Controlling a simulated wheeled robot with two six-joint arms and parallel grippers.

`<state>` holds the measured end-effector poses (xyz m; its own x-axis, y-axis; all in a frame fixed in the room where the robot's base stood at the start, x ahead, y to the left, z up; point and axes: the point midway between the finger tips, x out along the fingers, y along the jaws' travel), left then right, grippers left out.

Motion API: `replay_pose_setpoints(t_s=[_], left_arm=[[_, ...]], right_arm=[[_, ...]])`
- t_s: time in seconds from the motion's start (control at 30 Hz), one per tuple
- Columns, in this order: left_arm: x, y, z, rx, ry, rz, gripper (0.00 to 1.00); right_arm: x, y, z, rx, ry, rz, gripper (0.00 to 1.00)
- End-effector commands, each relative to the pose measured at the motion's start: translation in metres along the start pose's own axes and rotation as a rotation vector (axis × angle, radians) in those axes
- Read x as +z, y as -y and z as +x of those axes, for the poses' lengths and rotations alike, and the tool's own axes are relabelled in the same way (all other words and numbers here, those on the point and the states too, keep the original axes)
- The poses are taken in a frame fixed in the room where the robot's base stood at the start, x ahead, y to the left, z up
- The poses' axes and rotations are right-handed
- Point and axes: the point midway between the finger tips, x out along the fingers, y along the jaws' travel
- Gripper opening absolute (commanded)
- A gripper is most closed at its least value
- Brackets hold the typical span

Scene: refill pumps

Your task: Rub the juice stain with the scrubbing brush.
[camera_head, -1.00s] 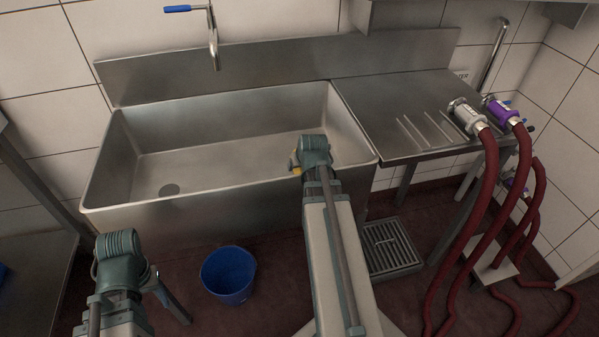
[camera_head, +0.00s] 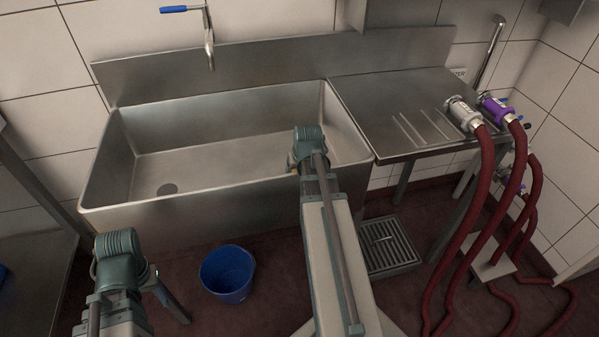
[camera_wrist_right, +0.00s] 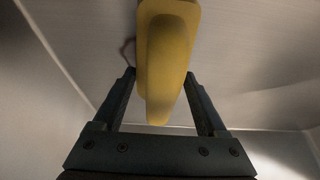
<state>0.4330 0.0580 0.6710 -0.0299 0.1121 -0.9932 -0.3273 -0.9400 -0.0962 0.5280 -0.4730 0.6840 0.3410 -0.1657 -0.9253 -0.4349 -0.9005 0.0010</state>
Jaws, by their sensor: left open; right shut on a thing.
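The yellow scrubbing brush (camera_wrist_right: 168,55) is between the two dark fingers of my right gripper (camera_wrist_right: 162,88), which is shut on it. The brush points away from the gripper over the grey metal of the sink. In the head view my right gripper (camera_head: 305,152) is over the sink's front rim, and only a sliver of yellow shows beside it. A thin brownish curved mark (camera_wrist_right: 128,50) shows left of the brush; I cannot tell if it is the juice stain. No other stain is visible. My left gripper (camera_head: 120,265) is open, low at the left, its fingers mostly hidden.
The large steel sink (camera_head: 240,190) has a drain hole at its left and a tap (camera_head: 209,45) behind. A drainboard (camera_head: 390,100) adjoins on the right, with red hoses (camera_head: 485,190) beyond. A blue bucket (camera_head: 228,275) and a floor grate (camera_head: 388,245) are below.

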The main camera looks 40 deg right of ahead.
Motion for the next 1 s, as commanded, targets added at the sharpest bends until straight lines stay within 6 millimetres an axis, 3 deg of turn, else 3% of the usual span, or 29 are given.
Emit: replay_pose_setpoints(t_s=[0.03, 0.23, 0.57, 1.0], left_arm=[[0.000, 0.000, -0.002, 0.000, 0.000, 0.000, 0.57], [0.000, 0.000, -0.002, 0.000, 0.000, 0.000, 0.57], [0.000, 0.000, -0.001, 0.000, 0.000, 0.000, 0.57], [0.000, 0.000, 0.002, 0.000, 0.000, 0.000, 0.57]], right_arm=[[0.005, 0.000, -0.003, 0.000, 0.018, -0.001, 0.05], [-0.013, 0.001, 0.004, -0.002, 0.017, 0.000, 0.05], [-0.023, 0.002, 0.010, -0.004, 0.013, 0.001, 0.05], [-0.055, 0.002, 0.026, -0.005, 0.012, 0.002, 0.05]])
